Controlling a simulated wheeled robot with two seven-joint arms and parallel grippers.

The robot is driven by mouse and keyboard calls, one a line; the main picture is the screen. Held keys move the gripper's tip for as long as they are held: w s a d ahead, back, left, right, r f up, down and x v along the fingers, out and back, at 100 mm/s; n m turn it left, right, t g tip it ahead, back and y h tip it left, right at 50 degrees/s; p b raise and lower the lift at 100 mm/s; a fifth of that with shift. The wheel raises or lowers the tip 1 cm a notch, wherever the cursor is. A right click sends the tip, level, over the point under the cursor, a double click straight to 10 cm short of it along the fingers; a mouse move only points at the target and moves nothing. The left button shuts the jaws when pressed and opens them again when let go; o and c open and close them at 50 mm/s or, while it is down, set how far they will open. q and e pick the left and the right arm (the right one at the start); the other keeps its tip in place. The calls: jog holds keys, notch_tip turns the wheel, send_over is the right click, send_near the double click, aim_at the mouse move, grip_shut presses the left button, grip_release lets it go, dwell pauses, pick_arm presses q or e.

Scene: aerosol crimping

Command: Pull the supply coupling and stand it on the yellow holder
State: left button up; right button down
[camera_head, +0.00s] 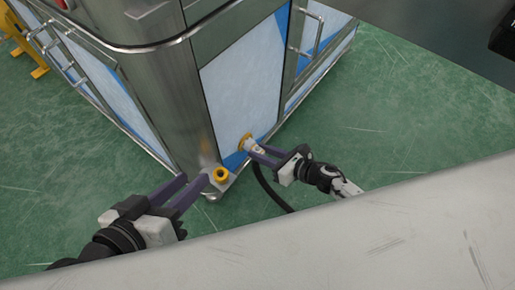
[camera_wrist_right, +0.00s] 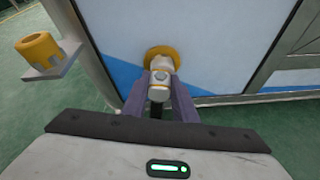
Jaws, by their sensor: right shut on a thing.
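The supply coupling (camera_head: 257,149) is a pale, whitish fitting at a yellow ring (camera_head: 243,141) low on the machine's panel. My right gripper (camera_head: 254,151) is shut on it, and the right wrist view shows the coupling (camera_wrist_right: 160,80) between the two purple fingers. Its far end meets the yellow ring (camera_wrist_right: 162,55); I cannot tell whether it is fully seated. The yellow holder (camera_head: 221,174) is an upright, empty-looking cup on a small bracket at the machine's corner; it also shows in the right wrist view (camera_wrist_right: 38,48). My left gripper (camera_head: 194,181) is open and empty, left of the holder.
A dark hose (camera_head: 268,190) hangs from the coupling and curves along the green floor. The steel machine (camera_head: 175,95) fills the upper left. A pale surface (camera_head: 370,235) crosses the bottom right. A yellow stand (camera_head: 30,50) is at the far left.

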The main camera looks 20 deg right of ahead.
jog(key=shift+w+d+f, duration=0.1)
jog(key=shift+w+d, duration=0.05)
jog(key=shift+d, duration=0.3)
jog(key=shift+s+d, duration=0.55)
jog(key=shift+s, duration=0.25)
jog(key=shift+s+d, duration=0.5)
jog(key=shift+s, duration=0.3)
jog(key=shift+s+d, duration=0.55)
jog(key=shift+s, duration=0.25)
